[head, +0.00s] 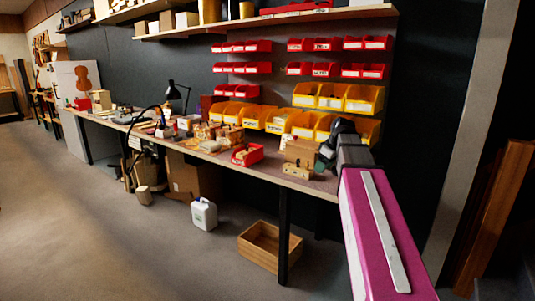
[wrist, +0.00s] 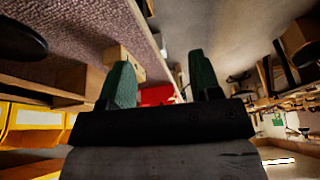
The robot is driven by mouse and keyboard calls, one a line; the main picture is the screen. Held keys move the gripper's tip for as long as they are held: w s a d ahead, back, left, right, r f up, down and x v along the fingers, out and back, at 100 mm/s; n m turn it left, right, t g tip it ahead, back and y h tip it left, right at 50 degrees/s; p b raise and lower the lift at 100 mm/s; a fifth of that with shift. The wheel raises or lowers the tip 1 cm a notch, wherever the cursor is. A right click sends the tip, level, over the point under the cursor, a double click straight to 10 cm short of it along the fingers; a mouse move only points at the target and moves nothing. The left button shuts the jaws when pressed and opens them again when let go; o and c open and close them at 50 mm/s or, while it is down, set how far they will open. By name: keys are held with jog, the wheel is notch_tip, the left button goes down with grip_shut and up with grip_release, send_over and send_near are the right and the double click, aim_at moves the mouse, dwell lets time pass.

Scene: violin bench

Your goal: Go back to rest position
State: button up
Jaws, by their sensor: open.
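My gripper (wrist: 160,85) shows in the wrist view with its two green fingers spread apart and nothing between them. In the head view my gripper (head: 325,160) is small and partly hidden by my dark wrist and magenta arm, over the near right end of the workbench (head: 318,184). Close to it stand a cardboard box (head: 300,150) and a small wooden block (head: 297,171). A red bin (head: 247,155) sits further left on the bench and lies beyond the fingers in the wrist view (wrist: 157,95).
Yellow bins (head: 335,97) and red bins (head: 340,44) hang on the wall behind the bench. A black lamp (head: 173,91) stands further along. A wooden crate (head: 270,245) and a white jug (head: 203,215) are on the floor. The floor at left (head: 80,230) is clear.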

jog(key=s+a+f+m+h, duration=0.1)
jog(key=s+f+m, duration=0.2)
jog(key=s+f, duration=0.3)
jog(key=s+a+f+m+g+h, duration=0.1)
jog(key=s+f+m, duration=0.2)
jog(key=f, duration=1.3)
jog(key=s+a+f+m+g+h, duration=0.1)
jog(key=s+f+m, duration=0.2)
jog(key=s+f, duration=0.6)
notch_tip(320, 180, down, 2)
jog(key=shift+a+f+m, duration=0.1)
jog(key=shift+a+m, duration=0.15)
jog(key=shift+m, duration=0.15)
